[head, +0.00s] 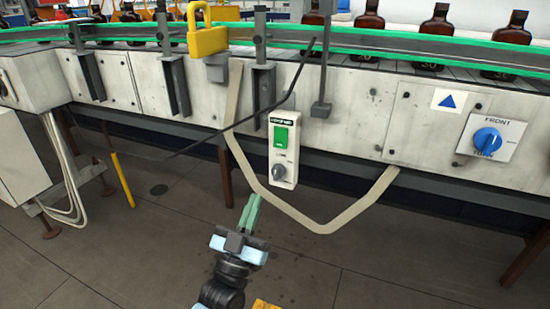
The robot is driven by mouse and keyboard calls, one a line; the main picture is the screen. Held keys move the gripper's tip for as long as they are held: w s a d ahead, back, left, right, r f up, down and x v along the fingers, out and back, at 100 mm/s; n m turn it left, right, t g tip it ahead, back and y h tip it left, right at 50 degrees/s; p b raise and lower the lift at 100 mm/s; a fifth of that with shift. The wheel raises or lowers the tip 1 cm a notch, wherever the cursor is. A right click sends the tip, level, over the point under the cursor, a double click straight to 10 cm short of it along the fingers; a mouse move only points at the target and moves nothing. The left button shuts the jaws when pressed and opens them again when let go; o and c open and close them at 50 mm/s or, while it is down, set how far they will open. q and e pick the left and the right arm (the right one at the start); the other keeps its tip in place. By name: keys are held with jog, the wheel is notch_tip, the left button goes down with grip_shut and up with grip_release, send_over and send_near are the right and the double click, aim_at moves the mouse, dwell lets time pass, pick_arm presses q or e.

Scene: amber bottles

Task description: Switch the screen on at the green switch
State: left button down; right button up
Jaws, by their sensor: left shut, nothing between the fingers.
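The green switch (281,137) is a green rocker on the upper part of a pale control box (284,160), which hangs on the front of the conveyor. A grey knob (279,171) sits below it on the same box. My left gripper (252,203) reaches up from the bottom of the head view. Its green fingers are together and empty, below and left of the box, apart from it. No lit screen is clearly seen. My right gripper is not in view.
A yellow padlock-shaped part (207,32) is at upper left. A blue rotary knob (487,140) is at right. Amber bottles (437,30) stand on the conveyor behind green rails.

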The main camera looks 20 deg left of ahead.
pick_arm(q)
send_near(280, 143)
notch_tip(280, 143, up, 4)
jog(key=w+b, duration=0.2)
jog(key=w, duration=0.1)
jog(key=shift+w, duration=0.8)
jog(key=shift+w+f+b, duration=0.25)
jog(key=shift+b, duration=0.75)
jog(key=shift+w+t, duration=0.15)
jog(key=shift+t, duration=0.15)
jog(key=shift+r, duration=0.15)
